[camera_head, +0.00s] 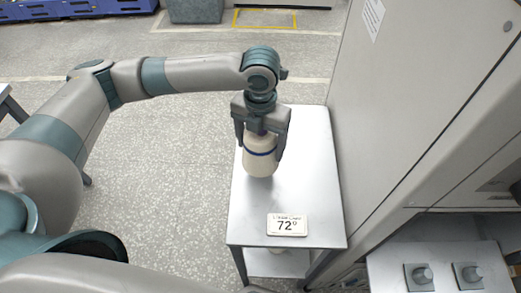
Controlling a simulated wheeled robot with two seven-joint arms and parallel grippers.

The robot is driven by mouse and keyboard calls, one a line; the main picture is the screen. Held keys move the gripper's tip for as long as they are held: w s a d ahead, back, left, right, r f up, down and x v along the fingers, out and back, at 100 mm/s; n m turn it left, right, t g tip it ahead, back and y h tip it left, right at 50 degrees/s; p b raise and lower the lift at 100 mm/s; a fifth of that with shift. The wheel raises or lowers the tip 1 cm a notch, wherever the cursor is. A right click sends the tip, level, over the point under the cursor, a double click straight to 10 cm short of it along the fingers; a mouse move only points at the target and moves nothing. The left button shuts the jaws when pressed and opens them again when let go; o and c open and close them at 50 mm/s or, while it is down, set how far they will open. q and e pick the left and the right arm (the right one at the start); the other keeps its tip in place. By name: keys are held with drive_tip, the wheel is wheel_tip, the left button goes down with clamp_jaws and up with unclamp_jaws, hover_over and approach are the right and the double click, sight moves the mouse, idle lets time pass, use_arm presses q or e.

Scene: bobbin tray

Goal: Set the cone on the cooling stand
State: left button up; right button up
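The cone (259,163), a cream bobbin with a dark blue band, is upright over the left part of a grey metal stand (312,180). My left gripper (260,147) points down from above, with one finger on each side of the cone's upper part. The fingers look closed against it. The cone's top is hidden by the gripper. Its base looks at or very near the stand's top; I cannot tell whether it touches. My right gripper is not in view.
A tall grey cabinet (415,100) borders the stand on the right. At bottom right, a metal surface (445,256) carries two grey pegs on square bases. Speckled floor (165,160) is open on the left.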

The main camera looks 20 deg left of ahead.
use_arm(q)
drive_tip(key=shift+f, duration=0.2)
wheel_tip(320, 180, down, 3)
drive_tip(key=shift+r+p, duration=0.15)
drive_tip(key=shift+p, duration=0.55)
drive_tip(key=shift+f, duration=0.5)
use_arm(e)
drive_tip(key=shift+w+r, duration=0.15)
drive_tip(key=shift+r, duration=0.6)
use_arm(q)
drive_tip(key=o, duration=1.3)
drive_tip(key=shift+f, duration=0.1)
drive_tip(key=shift+o, duration=0.2)
drive_tip(key=shift+r, duration=0.2)
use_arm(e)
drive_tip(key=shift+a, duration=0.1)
